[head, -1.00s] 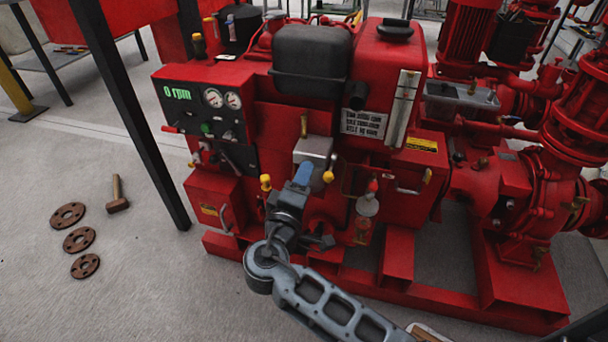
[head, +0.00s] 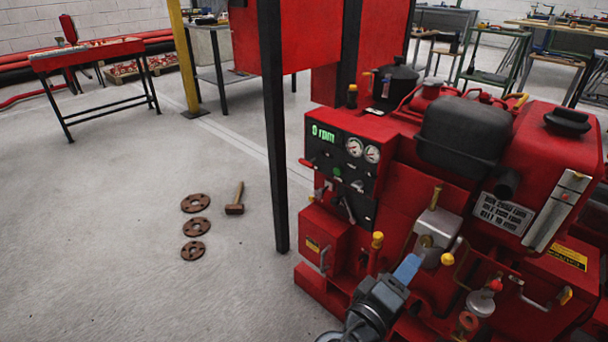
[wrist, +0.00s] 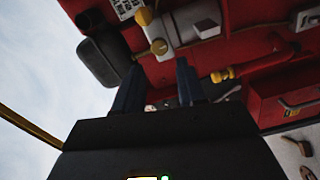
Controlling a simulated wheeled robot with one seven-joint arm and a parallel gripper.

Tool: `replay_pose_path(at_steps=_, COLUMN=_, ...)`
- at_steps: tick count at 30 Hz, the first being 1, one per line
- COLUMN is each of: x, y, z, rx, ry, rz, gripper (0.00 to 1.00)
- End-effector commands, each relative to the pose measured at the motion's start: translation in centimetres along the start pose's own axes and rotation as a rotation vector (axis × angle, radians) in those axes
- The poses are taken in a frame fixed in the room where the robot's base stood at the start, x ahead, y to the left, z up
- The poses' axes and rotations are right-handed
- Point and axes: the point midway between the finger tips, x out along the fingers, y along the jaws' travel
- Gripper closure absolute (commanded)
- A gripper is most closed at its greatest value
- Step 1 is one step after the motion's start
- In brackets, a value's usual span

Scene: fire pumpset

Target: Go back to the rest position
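My gripper (head: 408,266) is in front of the red fire pumpset (head: 395,135), near a grey metal box (head: 437,230) with yellow-tipped levers. In the wrist view my gripper (wrist: 159,72) has its two dark blue fingers apart, with nothing seen between them. The pumpset's red underside and parts (wrist: 265,60) fill the right of that view, apparently beyond the fingers. Whether the fingers touch anything cannot be told. The control panel (head: 342,165) reads 0 rpm.
Brown flanges (head: 196,227) and a wooden-handled mallet (head: 236,199) lie on the floor at left. A black post (head: 273,130) stands beside the pumpset. A red-topped table (head: 88,55) and a yellow post (head: 184,60) are farther back. The left floor is largely clear.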

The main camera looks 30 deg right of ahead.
Motion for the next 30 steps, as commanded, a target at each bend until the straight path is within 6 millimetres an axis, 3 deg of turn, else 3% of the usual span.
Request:
replay_pose_path(at_steps=5, x=-0.1, y=-0.4, z=0.3, rx=-0.004, ry=0.009, rz=-0.017, gripper=0.60)
replay_pose_path(at_steps=10, x=-1.0, y=-3.6, z=3.1, rx=-0.026, ry=0.095, rz=-0.173, gripper=0.60)
replay_pose_path(at_steps=15, x=-4.3, y=-7.8, z=7.7, rx=-0.003, ry=0.243, rz=-0.445, gripper=0.60)
replay_pose_path(at_steps=19, x=-7.8, y=-9.2, z=10.9, rx=0.063, ry=0.345, rz=-0.641, gripper=0.60)
replay_pose_path(at_steps=25, x=-13.7, y=-7.7, z=14.9, rx=0.243, ry=0.474, rz=-0.899, gripper=0.60)
replay_pose_path(at_steps=30, x=-17.9, y=-3.2, z=17.2, rx=0.460, ry=0.550, rz=-1.056, gripper=0.60)
